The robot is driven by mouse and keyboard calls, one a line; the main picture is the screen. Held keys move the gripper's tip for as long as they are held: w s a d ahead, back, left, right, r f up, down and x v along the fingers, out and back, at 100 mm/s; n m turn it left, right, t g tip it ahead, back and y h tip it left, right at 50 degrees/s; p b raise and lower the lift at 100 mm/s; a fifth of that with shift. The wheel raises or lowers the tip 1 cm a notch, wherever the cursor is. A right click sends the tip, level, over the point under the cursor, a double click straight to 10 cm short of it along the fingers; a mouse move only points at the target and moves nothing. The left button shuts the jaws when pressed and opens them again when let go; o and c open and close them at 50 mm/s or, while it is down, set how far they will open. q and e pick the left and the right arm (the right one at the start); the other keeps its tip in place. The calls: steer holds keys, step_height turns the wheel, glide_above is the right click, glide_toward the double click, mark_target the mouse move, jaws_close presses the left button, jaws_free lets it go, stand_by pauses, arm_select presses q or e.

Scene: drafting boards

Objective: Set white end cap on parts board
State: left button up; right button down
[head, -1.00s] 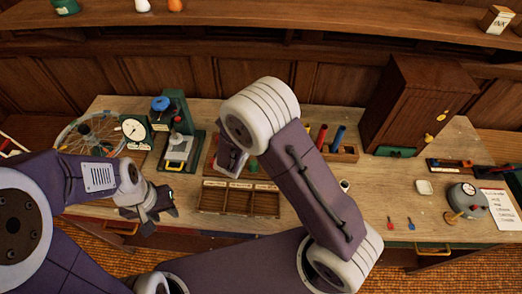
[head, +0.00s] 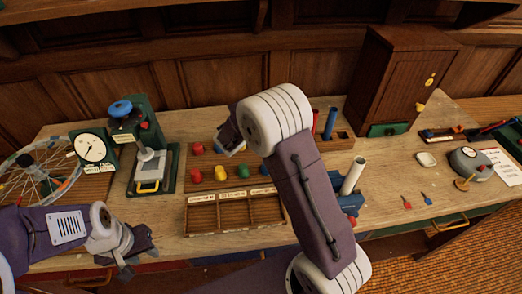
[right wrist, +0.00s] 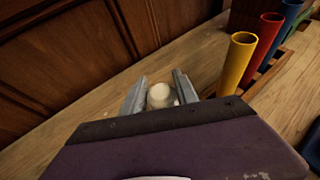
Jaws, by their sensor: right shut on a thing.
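The white end cap (right wrist: 160,96) sits between the two grey fingers of my right gripper (right wrist: 160,93), which is shut on it. In the head view my right gripper (head: 232,138) is at the back of the parts board, mostly hidden behind its own arm. The parts board (head: 182,178) is a brown board on the bench. Two red caps (head: 197,148), a yellow cap (head: 220,173), a green cap (head: 243,171) and a blue cap (head: 265,169) stand on it. My left gripper (head: 138,258) is over the bench's front edge, holding nothing visible; its finger gap is unclear.
A compartment tray (head: 235,226) lies in front of the board. A press (head: 148,160), a dial gauge (head: 91,148) and a spoked wheel (head: 50,165) stand left. A white tube (head: 353,176) stands right, before the tube rack (head: 342,143). A wooden cabinet (head: 397,85) stands behind.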

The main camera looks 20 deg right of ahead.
steer(key=shift+f, duration=0.1)
step_height(320, 180, down, 6)
steer(key=shift+w+f, duration=0.1)
step_height(320, 180, down, 3)
steer(key=shift+a+f, duration=0.1)
steer(key=shift+f, duration=0.25)
steer(key=shift+f+b, duration=0.15)
steer(key=shift+b, duration=0.35)
steer(key=c, duration=0.9)
jaws_free()
steer(key=shift+c, duration=0.2)
